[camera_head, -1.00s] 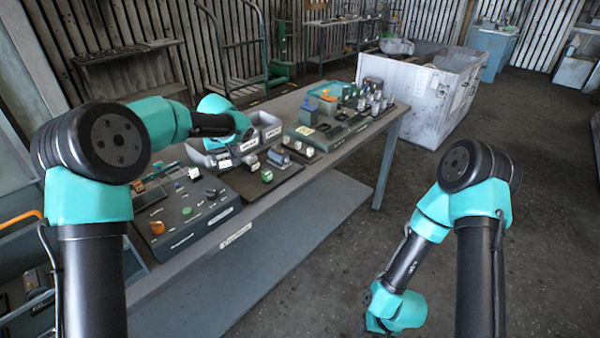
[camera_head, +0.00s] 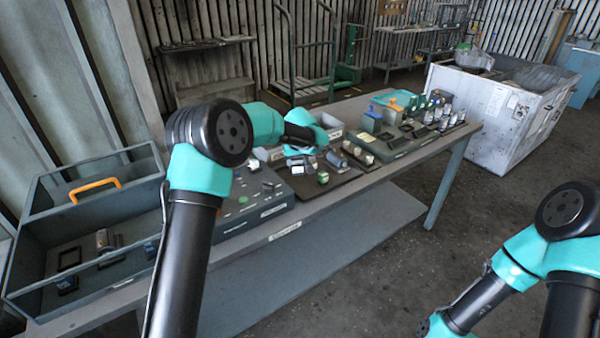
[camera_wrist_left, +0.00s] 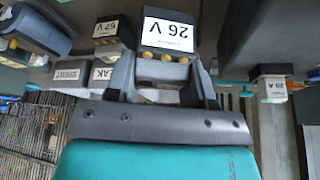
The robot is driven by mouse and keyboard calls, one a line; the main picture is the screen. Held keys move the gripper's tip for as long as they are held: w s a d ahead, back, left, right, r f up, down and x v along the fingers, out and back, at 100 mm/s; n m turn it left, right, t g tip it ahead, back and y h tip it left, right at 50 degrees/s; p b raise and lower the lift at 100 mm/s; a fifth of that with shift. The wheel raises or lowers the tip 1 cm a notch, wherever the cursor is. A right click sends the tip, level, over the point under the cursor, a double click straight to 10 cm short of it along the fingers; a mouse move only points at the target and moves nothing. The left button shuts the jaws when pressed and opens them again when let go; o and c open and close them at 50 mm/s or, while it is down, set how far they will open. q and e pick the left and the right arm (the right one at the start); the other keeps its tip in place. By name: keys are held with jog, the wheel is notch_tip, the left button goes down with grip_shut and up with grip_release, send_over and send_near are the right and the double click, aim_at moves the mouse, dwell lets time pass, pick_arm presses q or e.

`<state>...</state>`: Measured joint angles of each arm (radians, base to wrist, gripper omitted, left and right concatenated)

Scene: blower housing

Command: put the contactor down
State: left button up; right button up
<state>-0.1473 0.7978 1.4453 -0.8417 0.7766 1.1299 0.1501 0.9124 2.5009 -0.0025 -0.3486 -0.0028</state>
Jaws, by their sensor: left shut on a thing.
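The contactor (camera_wrist_left: 168,38) is a dark grey block with a white label reading "26 V", upside down in the left wrist view, and brass-coloured terminals along its edge. My left gripper (camera_wrist_left: 163,78) is shut on it, with one dark finger on each side. In the head view my left gripper (camera_head: 308,154) is over the middle of the bench, among small parts; there the contactor is hard to make out behind my wrist. My right arm is at the lower right of the head view, and its gripper is out of the picture.
An open grey tote (camera_head: 134,205) with an orange handle stands at the bench's left end, with several parts inside. A dark panel (camera_head: 240,210) with knobs lies in front of my left gripper. Several parts stand on a tray (camera_head: 395,152) to the right. Labelled bins (camera_wrist_left: 70,75) are close by.

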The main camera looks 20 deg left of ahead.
aim_at(297, 171)
pick_arm(q)
jog(key=shift+f, duration=0.2)
jog(key=shift+f, duration=2.5)
jog(key=shift+f, duration=0.1)
jog(key=o, duration=0.9)
jog(key=v, duration=1.2)
